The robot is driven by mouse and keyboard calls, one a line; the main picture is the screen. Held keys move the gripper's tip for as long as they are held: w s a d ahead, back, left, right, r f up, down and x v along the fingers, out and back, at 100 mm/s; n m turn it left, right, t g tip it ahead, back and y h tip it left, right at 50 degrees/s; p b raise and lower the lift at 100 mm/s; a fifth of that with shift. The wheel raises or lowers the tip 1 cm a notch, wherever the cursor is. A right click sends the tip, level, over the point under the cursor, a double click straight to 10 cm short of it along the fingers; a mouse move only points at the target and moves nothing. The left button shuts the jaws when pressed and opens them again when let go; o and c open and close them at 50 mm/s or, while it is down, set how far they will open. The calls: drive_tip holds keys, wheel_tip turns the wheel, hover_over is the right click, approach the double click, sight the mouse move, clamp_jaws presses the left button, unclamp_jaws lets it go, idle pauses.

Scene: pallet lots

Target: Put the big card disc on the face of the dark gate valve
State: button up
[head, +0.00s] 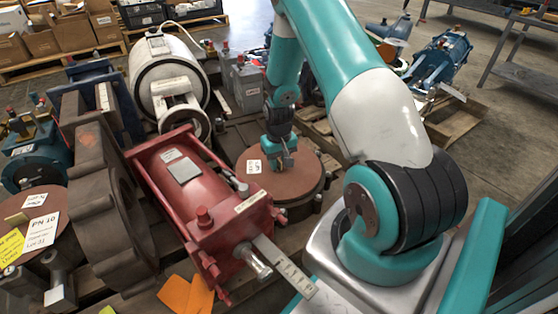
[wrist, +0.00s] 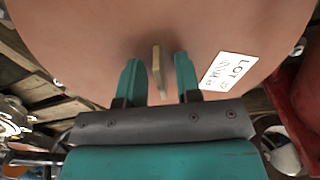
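A big brown card disc (head: 305,183) lies flat on a dark round body in the middle of the head view. It fills the upper part of the wrist view (wrist: 225,35), with a white lot label on it. A thin pale tab (wrist: 157,72) stands up from the disc. My gripper (head: 280,160) is just above the disc, its fingers (wrist: 158,80) apart on either side of the tab, with gaps showing. A large dark flanged casting (head: 95,205) stands at the left; I cannot tell if it is the gate valve. Another brown disc (head: 62,243), with paper labels, lies at the lower left.
A red machine (head: 190,185) stands between the dark casting and the disc, its shaft and tag jutting forward. A white cylinder (head: 168,70) is behind it. A blue machine (head: 440,55) sits on a pallet at the right. Open floor lies at the far right.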

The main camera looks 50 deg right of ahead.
wheel_tip(320, 180, up, 12)
drive_tip(key=p, duration=0.6)
drive_tip(key=s+a+r+n+t+y, duration=0.15)
drive_tip(key=a+r+n, duration=0.35)
drive_tip(key=a+r, duration=1.4)
drive_tip(key=s+a+r+n+y, duration=0.1)
drive_tip(key=s+a+r+n, duration=0.2)
drive_tip(key=s+a, duration=0.4)
drive_tip(key=s+a+r+n+g+y, duration=0.1)
drive_tip(key=s+a+r+n, duration=0.2)
drive_tip(key=s+a, duration=0.4)
drive_tip(key=s+r, duration=0.1)
drive_tip(key=s, duration=0.3)
drive_tip(key=shift+a+n+y, duration=0.15)
drive_tip(key=shift+n+y, duration=0.15)
drive_tip(key=shift+y, duration=0.05)
drive_tip(key=shift+r+g, duration=0.1)
drive_tip(key=shift+g, duration=0.15)
wheel_tip(320, 180, up, 46)
drive_tip(key=p, duration=4.6)
drive_tip(key=shift+p, duration=0.3)
